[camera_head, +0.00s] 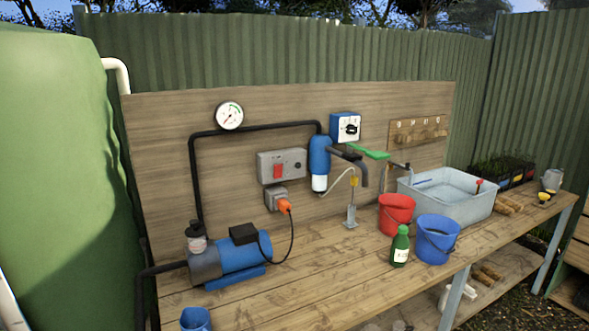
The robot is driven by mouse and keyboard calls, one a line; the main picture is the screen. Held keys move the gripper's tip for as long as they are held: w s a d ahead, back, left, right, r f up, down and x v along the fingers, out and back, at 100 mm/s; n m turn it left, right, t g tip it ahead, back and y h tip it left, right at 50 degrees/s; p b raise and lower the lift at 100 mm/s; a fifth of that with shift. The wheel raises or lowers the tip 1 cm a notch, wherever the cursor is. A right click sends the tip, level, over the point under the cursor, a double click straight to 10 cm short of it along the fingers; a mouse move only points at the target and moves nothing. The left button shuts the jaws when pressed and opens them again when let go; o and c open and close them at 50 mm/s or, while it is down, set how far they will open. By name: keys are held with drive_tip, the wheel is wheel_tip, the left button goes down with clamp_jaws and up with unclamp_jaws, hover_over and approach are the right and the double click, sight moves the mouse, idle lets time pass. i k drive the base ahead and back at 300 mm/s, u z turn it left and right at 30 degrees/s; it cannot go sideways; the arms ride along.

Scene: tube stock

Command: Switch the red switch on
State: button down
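The red switch (278,171) sits on the left part of a grey box (295,163) fixed to the wooden back panel, above the bench. A small dark round part is to its right on the same box. The switch is too small here to tell which way it is set. My gripper is not in view.
A socket with an orange plug (284,206) is just below the box; its black cable runs to a blue pump (243,257). A blue filter (319,163) hangs to the right. Red (397,213) and blue (437,240) buckets and a green bottle (400,247) stand at the right.

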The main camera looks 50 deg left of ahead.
sight(278, 168)
drive_tip(key=i, duration=2.2)
drive_tip(key=u, duration=2.95)
